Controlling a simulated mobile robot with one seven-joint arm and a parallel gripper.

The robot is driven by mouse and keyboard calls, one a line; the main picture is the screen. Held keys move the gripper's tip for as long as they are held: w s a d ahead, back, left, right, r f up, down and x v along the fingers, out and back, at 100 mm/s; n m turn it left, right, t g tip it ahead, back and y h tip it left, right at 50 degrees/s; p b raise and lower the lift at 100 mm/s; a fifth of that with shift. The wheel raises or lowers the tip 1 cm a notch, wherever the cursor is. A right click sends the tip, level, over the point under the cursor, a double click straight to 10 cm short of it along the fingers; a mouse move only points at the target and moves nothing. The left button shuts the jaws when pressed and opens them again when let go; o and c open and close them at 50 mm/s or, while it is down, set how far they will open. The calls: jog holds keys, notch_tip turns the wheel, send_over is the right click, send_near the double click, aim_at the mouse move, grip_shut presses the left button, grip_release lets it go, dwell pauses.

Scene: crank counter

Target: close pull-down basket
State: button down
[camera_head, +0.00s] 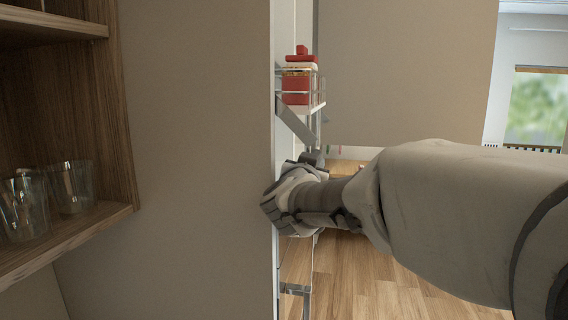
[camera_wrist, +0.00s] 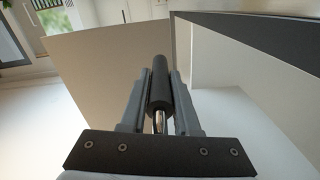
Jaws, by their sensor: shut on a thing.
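The pull-down basket (camera_head: 312,108) is a wire-railed shelf with red items on it, seen edge-on past the tall beige panel in the head view. A grey support arm (camera_head: 294,122) slants beneath it. In the wrist view, my gripper (camera_wrist: 161,78) is shut on a black cylindrical handle (camera_wrist: 160,97) with a short metal rod at its near end. The handle lies lengthwise between the two grey fingers.
The tall beige panel (camera_head: 200,150) stands close to my wrist. A wooden open shelf (camera_head: 122,215) with several clear glasses (camera_head: 72,187) is at the left. Wooden floor (camera_head: 375,290) lies open below my arm. A dark-edged cabinet panel (camera_wrist: 250,25) shows in the wrist view.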

jog(key=c, duration=0.7)
grip_release()
jog(key=shift+o, duration=0.2)
jog(key=shift+r, duration=0.15)
